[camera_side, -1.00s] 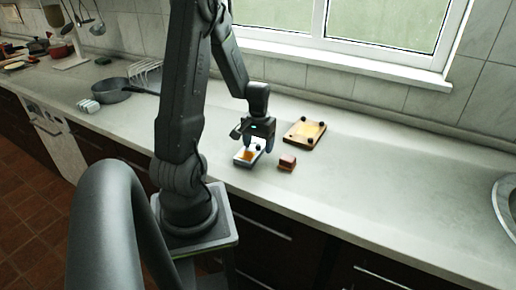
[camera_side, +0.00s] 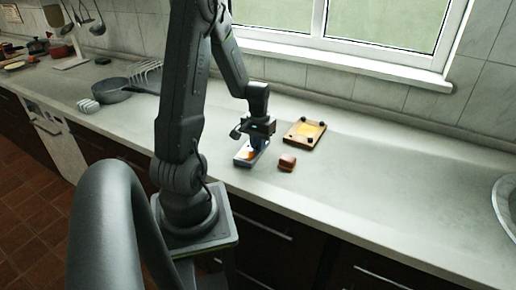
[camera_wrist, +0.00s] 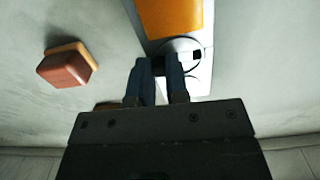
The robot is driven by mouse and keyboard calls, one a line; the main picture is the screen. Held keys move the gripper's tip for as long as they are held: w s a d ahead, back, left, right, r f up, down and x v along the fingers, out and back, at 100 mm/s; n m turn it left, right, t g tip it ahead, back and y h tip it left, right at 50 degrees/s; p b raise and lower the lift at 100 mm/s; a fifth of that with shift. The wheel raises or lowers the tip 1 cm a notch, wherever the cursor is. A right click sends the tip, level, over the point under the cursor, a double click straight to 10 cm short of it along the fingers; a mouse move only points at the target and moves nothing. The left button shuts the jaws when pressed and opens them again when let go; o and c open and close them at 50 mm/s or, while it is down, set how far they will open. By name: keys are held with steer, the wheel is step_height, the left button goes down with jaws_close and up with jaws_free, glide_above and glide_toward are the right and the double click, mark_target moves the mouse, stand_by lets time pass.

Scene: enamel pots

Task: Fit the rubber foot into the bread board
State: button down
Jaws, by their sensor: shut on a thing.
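The white tray (camera_wrist: 203,72) carries an orange patch (camera_wrist: 170,16). A red-brown block (camera_side: 287,162) lies right of the tray and shows in the wrist view (camera_wrist: 66,68). A dark pan (camera_side: 118,90) and a rack stand at the left. The counter to the right is clear up to the sink.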

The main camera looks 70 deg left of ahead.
steer(key=shift+r, duration=0.1)
steer(key=shift+r, duration=2.15)
steer(key=shift+w, duration=0.1)
steer(key=shift+m, duration=0.6)
steer(key=w+a, duration=0.1)
steer(key=w, duration=0.3)
steer(key=w+a+r, duration=0.1)
steer(key=w+a, duration=0.1)
steer(key=w, duration=0.2)
steer(key=w+a, duration=0.1)
steer(key=w, duration=0.3)
steer(key=shift+w+a+r, duration=0.2)
steer(key=shift+w, duration=0.05)
steer(key=shift+f, duration=2.15)
steer(key=shift+f, duration=0.9)
steer(key=c, duration=1)
jaws_free()
